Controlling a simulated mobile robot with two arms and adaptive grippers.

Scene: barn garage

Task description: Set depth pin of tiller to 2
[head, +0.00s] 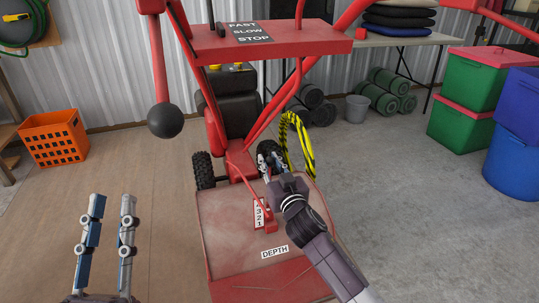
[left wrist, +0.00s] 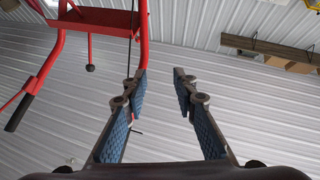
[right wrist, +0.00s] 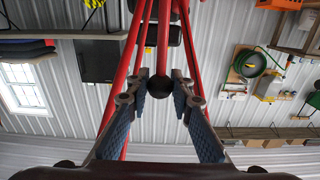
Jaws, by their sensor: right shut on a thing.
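The red tiller (head: 215,260) stands ahead in the head view. Its deck bears a DEPTH label (head: 275,251) and a white number plate (head: 258,214) reading 3, 2, 1, with a digit above partly covered. A thin red depth lever (head: 238,175) runs down beside the plate; which number it sits at is unclear. My right gripper (head: 270,162) is above the deck, behind the plate. In the right wrist view, its fingers (right wrist: 160,82) are shut on a dark round knob (right wrist: 160,87) on a red rod. My left gripper (head: 108,205) is open and empty, left of the tiller.
A yellow-black hoop (head: 306,150) stands by my right gripper. An orange crate (head: 53,138) is at the left, and green (head: 466,95) and blue bins (head: 485,150) at the right.

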